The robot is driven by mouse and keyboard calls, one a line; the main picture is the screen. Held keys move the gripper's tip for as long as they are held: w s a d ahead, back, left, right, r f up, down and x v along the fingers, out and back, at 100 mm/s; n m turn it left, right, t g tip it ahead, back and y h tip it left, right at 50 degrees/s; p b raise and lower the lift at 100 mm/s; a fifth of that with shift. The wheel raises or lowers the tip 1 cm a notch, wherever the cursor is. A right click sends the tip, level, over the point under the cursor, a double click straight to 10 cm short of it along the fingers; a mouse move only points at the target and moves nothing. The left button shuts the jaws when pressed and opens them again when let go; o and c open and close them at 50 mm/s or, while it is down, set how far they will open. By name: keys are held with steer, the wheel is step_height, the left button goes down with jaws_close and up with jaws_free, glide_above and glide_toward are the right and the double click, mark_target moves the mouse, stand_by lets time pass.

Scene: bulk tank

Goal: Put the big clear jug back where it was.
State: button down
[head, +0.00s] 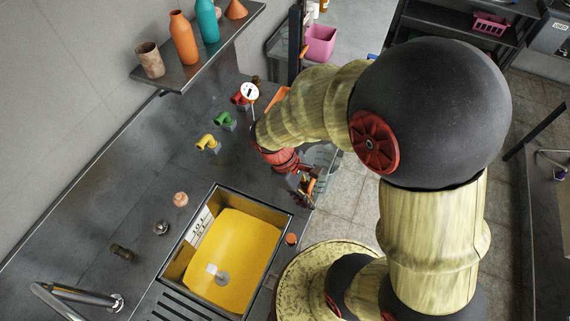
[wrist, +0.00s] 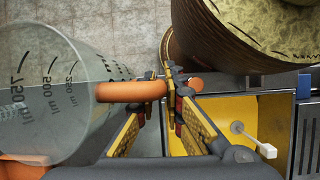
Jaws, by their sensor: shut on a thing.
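The big clear jug (wrist: 60,90) fills the left of the wrist view. It has dark volume marks and an orange handle (wrist: 135,91). My gripper (wrist: 172,88) is shut on that handle, and the jug hangs to the left of the fingers there. In the head view my gripper (head: 303,190) is at the counter's right edge, beyond the yellow sink. The jug (head: 326,162) shows there only in part, mostly hidden behind my arm. I cannot tell whether its base touches anything.
A yellow sink (head: 233,245) is set in the dark counter (head: 150,195). Yellow and green taps (head: 208,142) stand behind it, with a chrome faucet (head: 75,296) at lower left. A wall shelf (head: 190,75) holds orange and teal bottles and a cup. Tiled floor (head: 345,195) lies right of the counter.

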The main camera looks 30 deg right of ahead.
steer(key=w+f, duration=0.3)
steer(key=w, duration=0.1)
steer(key=w+d+f+b, duration=0.1)
steer(key=w+f, duration=0.2)
steer(key=w, duration=0.2)
steer(key=w+f, duration=0.4)
steer(key=w, duration=0.1)
steer(key=shift+w+d+f+b, duration=0.1)
steer(key=shift+w+d+b, duration=0.15)
steer(key=shift+b, duration=0.15)
steer(key=shift+f, duration=1.45)
steer(key=shift+f, duration=0.15)
steer(key=c, duration=1.9)
jaws_free()
